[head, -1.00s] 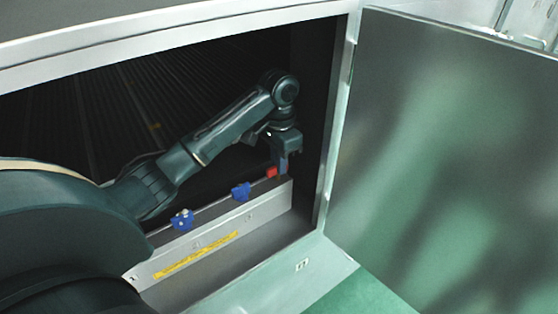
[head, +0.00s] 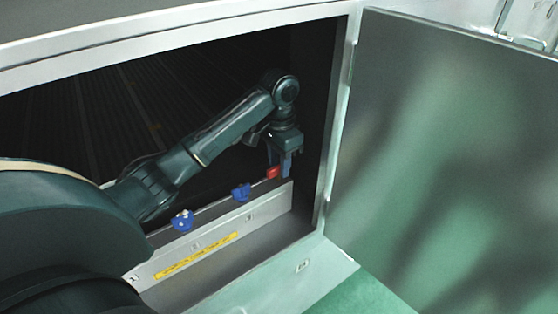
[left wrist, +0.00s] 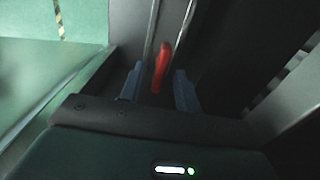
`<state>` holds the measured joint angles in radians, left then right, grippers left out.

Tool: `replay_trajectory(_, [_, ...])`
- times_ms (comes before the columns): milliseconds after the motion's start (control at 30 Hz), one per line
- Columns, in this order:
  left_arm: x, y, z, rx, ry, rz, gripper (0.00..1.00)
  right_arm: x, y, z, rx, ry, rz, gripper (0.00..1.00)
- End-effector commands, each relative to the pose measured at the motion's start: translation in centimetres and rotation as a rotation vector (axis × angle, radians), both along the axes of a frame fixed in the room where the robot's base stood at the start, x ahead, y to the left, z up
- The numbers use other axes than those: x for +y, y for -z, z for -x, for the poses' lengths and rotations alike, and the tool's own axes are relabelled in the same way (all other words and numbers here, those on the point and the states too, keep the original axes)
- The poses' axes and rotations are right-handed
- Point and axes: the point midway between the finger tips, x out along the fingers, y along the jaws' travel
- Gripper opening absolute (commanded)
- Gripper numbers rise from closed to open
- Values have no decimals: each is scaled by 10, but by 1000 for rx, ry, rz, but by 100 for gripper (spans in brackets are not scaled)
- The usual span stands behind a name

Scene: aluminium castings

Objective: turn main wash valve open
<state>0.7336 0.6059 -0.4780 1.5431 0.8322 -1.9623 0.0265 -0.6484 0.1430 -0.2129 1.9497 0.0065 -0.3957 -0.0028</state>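A red valve handle (head: 273,173) sits at the far right end of the row on the low metal panel inside the cabinet. My left gripper (head: 279,170) reaches down over it with its fingers apart. In the left wrist view the red handle (left wrist: 162,68) stands between the two open fingers (left wrist: 159,72), with a visible gap on each side. Which valve is marked as the main wash valve cannot be read. My right gripper is not in view.
Two blue valve handles (head: 241,192) (head: 182,220) stand to the left along the same panel (head: 255,216), which carries a yellow label strip (head: 197,256). The cabinet's right frame (head: 335,130) is close beside my gripper. The open door (head: 450,150) stands at the right.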

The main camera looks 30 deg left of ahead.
Motion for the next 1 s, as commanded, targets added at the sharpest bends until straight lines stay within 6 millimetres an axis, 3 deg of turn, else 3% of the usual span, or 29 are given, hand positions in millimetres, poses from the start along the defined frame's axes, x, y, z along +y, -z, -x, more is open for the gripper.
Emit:
replay_trajectory(267, [0,-10,0,-1,1,-1,33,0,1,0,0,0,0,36])
replay_trajectory(700, [1,-99,-1,-6,0,-3,33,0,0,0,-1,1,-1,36])
replay_trajectory(1000, [0,-129,0,0,-1,-1,33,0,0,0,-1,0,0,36])
